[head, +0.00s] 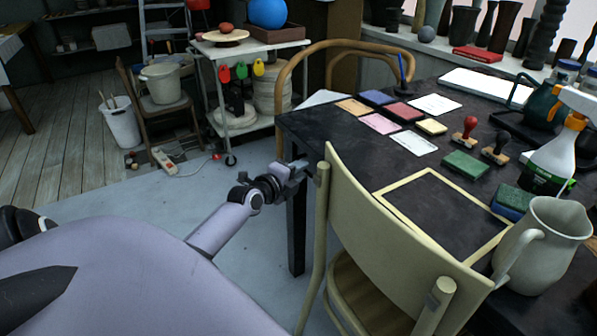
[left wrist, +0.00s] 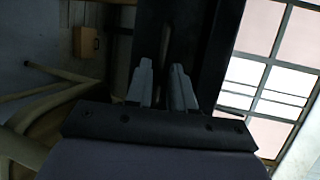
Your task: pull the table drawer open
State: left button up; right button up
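The dark table (head: 415,160) stands at the right in the head view, its top covered with craft items. Its drawer and any handle cannot be made out in the head view. My left gripper (head: 300,164) is at the table's near left corner, just below the top's edge and beside the chair back. In the left wrist view its two grey fingers (left wrist: 163,88) are apart, pointing at a dark surface with a narrow lighter strip running between them. I cannot tell whether they touch it. My right gripper is not in view.
A cream wooden chair (head: 385,220) stands against the table's near side, close right of my left gripper. A pitcher (head: 540,245) and a spray bottle (head: 556,150) stand on the table. A white trolley (head: 245,50) is behind.

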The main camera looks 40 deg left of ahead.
pick_arm(q)
grip_shut()
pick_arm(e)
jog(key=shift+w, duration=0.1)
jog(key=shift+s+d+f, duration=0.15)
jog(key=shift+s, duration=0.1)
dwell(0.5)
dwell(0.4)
pick_arm(q)
jog(key=s+a+p, duration=0.3)
jog(key=s+p, duration=0.2)
jog(key=s, duration=0.8)
jog(key=s+a+p, duration=0.4)
jog(key=s+p, duration=0.1)
jog(key=s, duration=0.8)
jog(key=shift+a+p, duration=0.2)
jog(key=shift+p, duration=0.15)
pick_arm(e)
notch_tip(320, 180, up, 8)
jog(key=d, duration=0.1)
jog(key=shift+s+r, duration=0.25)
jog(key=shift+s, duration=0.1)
